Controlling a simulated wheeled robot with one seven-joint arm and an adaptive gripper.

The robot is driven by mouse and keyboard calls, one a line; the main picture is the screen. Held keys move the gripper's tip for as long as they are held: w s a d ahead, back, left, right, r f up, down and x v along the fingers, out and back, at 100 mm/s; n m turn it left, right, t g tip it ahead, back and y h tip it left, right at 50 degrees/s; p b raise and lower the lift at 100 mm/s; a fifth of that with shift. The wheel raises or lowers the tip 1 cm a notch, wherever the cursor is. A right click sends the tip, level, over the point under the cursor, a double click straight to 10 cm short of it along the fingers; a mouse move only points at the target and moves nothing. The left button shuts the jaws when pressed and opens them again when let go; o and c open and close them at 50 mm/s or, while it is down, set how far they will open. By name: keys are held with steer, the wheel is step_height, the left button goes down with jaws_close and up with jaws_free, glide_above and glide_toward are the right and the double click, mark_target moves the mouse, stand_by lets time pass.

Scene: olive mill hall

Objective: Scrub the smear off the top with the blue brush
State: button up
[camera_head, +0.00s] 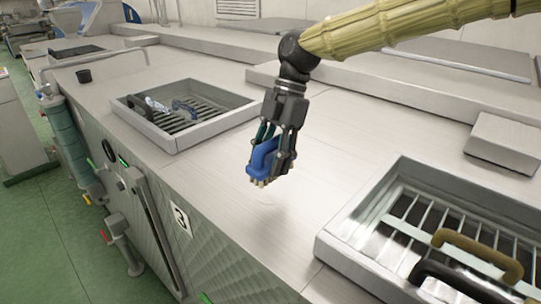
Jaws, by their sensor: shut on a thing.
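My gripper (272,150) hangs in the middle of the view over the steel top (245,215). It is shut on the blue brush (262,158), holding it by its handle with the pale bristles pointing down. The bristles appear a little above the top; I cannot tell for certain whether they touch. A very faint mark (268,207) shows on the top just below the brush; I cannot tell if it is the smear or a shadow. The fingers hide part of the brush.
A grated basin (160,135) with a dark handle and small items lies left of my gripper. Another grated basin (345,245) with tan and black handles lies at the lower right. A steel block (505,143) stands at the right. The top between the basins is clear.

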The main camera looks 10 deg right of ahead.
steer(key=shift+s+d+f, duration=0.15)
steer(key=shift+s+f, duration=0.05)
steer(key=shift+f, duration=2.75)
steer(key=shift+a+f, duration=0.45)
steer(key=shift+f, duration=0.2)
steer(key=shift+c, duration=0.5)
steer(key=shift+s+a, duration=1.1)
steer(key=shift+a, duration=0.15)
steer(key=shift+w+d+f, duration=0.1)
steer(key=shift+d+f, duration=0.05)
steer(key=shift+d, duration=0.25)
steer(key=shift+w+d, duration=1)
steer(key=shift+d, duration=0.05)
steer(key=shift+w+d+r, duration=0.15)
steer(key=shift+r, duration=0.05)
steer(key=shift+w+r, duration=0.1)
steer(key=shift+r, duration=0.7)
steer(key=r, duration=0.2)
steer(key=shift+s+r, duration=0.25)
steer(key=shift+r, duration=0.05)
steer(key=shift+w+r, duration=0.15)
steer(key=shift+r, duration=1.8)
